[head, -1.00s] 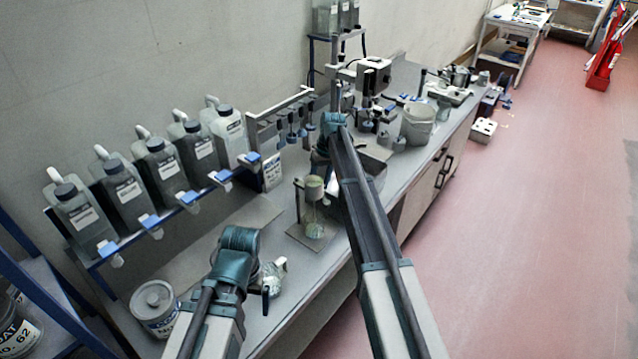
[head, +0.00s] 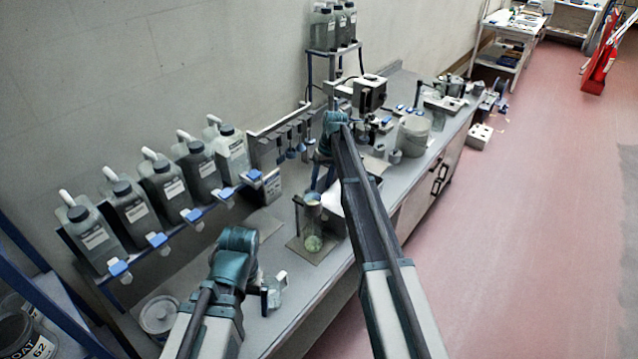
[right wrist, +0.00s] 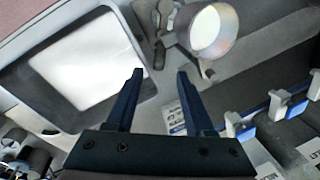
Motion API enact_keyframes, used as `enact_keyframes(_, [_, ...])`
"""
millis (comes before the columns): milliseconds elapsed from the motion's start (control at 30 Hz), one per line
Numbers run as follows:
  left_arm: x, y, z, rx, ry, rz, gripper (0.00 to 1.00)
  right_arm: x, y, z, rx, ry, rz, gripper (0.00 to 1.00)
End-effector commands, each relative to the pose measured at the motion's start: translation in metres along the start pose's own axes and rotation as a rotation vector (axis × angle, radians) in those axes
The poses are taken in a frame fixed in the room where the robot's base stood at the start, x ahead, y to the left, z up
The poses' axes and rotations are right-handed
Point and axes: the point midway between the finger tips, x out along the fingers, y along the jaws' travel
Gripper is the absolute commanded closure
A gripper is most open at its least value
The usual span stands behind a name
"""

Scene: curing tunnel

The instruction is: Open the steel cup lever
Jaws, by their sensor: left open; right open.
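The steel cup (right wrist: 212,30) shows in the right wrist view at upper right, its bright round mouth facing the camera. A small grey piece (right wrist: 207,70) sticks out beside it; I cannot tell for sure whether it is the lever. In the head view the cup (head: 311,200) stands on its stand over a plate, with a greenish beaker (head: 313,242) below. My right gripper (right wrist: 160,74) is open and empty, its tips apart from the cup; my right arm hides it in the head view. My left gripper (head: 264,296) is open low over the bench front, partly hidden by its wrist.
A pan with a white inside (right wrist: 90,65) lies left of the cup in the right wrist view. Several labelled jugs (head: 132,210) stand on a rack with blue taps along the wall. A glass jar (head: 275,290) is close to my left gripper. Open red floor (head: 520,230) lies to the right.

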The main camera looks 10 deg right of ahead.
Motion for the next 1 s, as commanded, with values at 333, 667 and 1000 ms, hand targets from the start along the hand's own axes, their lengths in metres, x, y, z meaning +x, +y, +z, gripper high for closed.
enact_keyframes(333, [-0.057, -0.005, 0.004, 0.003, -0.002, 0.0, 0.05, -0.058, -0.001, 0.0, 0.001, 0.0, 0.0, 0.47])
enact_keyframes(667, [-0.062, -0.006, 0.004, 0.004, -0.003, 0.0, 0.05, -0.064, 0.0, 0.0, 0.0, 0.0, 0.0, 0.47])
enact_keyframes(1000, [-0.062, -0.006, 0.004, 0.004, -0.003, 0.0, 0.05, -0.064, 0.0, 0.0, 0.0, 0.0, 0.0, 0.47])
